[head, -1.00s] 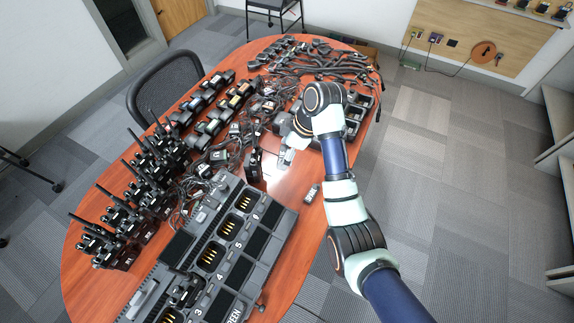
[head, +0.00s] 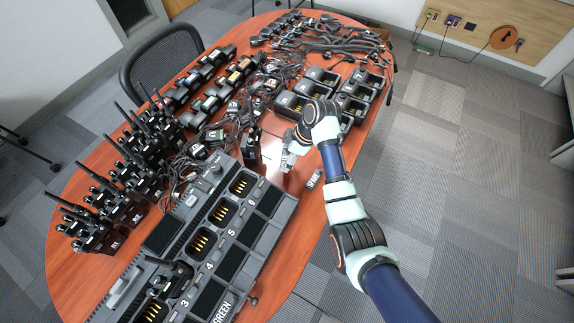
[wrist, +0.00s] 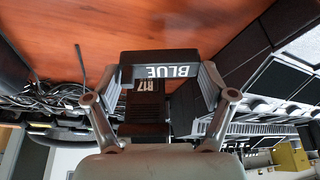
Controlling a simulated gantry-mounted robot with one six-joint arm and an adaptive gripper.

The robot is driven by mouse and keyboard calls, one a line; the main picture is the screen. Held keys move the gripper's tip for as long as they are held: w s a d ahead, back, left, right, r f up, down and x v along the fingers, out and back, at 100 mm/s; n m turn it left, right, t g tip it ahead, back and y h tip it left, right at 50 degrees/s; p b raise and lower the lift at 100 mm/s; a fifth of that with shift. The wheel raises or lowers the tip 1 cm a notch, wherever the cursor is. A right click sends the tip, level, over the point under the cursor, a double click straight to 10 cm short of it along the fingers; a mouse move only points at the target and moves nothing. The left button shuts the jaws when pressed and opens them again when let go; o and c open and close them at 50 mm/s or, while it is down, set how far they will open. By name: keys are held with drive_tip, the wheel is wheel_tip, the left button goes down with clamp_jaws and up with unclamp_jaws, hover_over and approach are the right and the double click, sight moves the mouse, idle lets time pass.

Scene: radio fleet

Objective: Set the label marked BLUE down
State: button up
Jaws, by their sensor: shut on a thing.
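The label marked BLUE (wrist: 172,71) is a dark block with white letters, upside down in the wrist view. My gripper (wrist: 158,74) is shut on it, with one finger at each end. In the head view my gripper (head: 285,168) is over the bare red-brown table (head: 285,182), right of a standing black radio (head: 250,150). The label cannot be made out clearly there, and any gap beneath it is unclear. A black unit marked R17 (wrist: 152,88) shows behind the label in the wrist view.
A large multi-bay charger with a GREEN label (head: 232,305) fills the near table. Several radios (head: 125,170) stand at left; single chargers (head: 322,76) and cables (head: 335,40) lie farther back.

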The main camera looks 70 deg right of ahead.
drive_tip(key=shift+f+b, duration=0.75)
drive_tip(key=shift+f, duration=1.45)
drive_tip(key=shift+f, duration=0.15)
drive_tip(key=o, duration=0.8)
drive_tip(key=p+v, duration=0.4)
drive_tip(key=v, duration=0.8)
drive_tip(key=shift+p, duration=0.3)
